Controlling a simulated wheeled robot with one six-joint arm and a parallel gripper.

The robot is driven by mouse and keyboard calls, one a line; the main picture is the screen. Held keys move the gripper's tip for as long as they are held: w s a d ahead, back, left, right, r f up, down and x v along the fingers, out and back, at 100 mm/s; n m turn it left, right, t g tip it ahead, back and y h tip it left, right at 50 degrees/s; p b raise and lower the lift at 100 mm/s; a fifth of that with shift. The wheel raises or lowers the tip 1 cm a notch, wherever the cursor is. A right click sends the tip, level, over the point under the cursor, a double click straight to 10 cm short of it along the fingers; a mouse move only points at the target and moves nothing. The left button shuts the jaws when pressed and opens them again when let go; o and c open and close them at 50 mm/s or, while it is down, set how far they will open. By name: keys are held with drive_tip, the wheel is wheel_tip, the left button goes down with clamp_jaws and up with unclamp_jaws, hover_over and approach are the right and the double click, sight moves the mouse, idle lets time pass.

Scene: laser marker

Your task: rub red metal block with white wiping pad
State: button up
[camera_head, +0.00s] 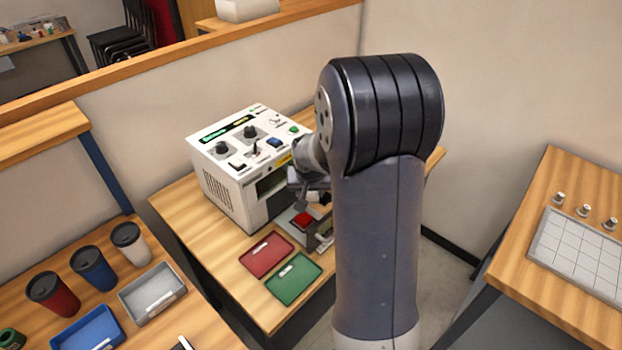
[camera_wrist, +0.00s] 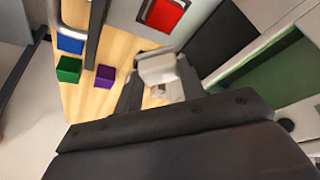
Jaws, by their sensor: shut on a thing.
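My gripper (camera_head: 309,188) hangs over the wooden table in front of the white machine. In the wrist view my gripper (camera_wrist: 159,82) is shut on the white wiping pad (camera_wrist: 157,67), which sits between its two fingers. The pad is not clearly visible in the head view. The red metal block (camera_head: 303,219) lies on a grey plate just below my gripper. In the wrist view the red metal block (camera_wrist: 165,14) is above the pad in the picture, with a visible gap between them.
The white machine (camera_head: 225,180) stands behind the plate. A red tray (camera_head: 258,262) and a green tray (camera_head: 301,285) lie at the table's front. Blue (camera_wrist: 70,44), green (camera_wrist: 68,69) and purple (camera_wrist: 105,76) blocks sit on the wood beside a dark upright bar. My arm hides the table's right part.

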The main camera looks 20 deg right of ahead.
drive_tip(key=shift+r+p, duration=0.65)
drive_tip(key=shift+r, duration=0.6)
drive_tip(key=shift+f, duration=0.1)
